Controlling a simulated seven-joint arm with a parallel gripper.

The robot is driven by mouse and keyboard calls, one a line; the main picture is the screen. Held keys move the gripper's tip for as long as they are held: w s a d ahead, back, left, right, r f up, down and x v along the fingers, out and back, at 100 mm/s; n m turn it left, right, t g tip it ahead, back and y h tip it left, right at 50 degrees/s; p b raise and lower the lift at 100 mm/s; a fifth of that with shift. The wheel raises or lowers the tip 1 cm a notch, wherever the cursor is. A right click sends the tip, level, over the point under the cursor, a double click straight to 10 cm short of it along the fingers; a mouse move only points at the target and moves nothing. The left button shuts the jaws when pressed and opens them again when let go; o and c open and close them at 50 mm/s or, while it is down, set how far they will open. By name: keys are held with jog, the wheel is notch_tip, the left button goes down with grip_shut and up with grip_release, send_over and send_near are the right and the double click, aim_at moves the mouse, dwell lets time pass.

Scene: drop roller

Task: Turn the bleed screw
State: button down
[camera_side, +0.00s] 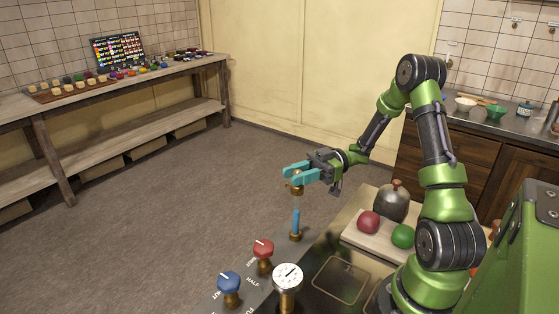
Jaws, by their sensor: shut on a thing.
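My gripper (300,174), with teal fingers, is at the picture's middle above the front panel. It is shut on a small brass piece (297,188), partly hidden by the fingers. Below it, apart from it, a thin blue upright stem (296,222) stands on a brass base (295,237). I cannot tell for sure which of these is the bleed screw. A red knob (263,248) and a blue knob (229,283) stand on brass stems on the panel. A white round gauge (288,275) is to their right.
A board (352,236) carries a red ball (368,222), a green ball (402,236) and a grey domed thing with a knob (392,202), right of the gripper. A long bench (120,92) with many small items stands far left. The floor between is clear.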

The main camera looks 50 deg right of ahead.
dwell(0.3)
jog(key=c, duration=0.9)
grip_release()
jog(key=shift+c, duration=0.2)
jog(key=v, duration=1.7)
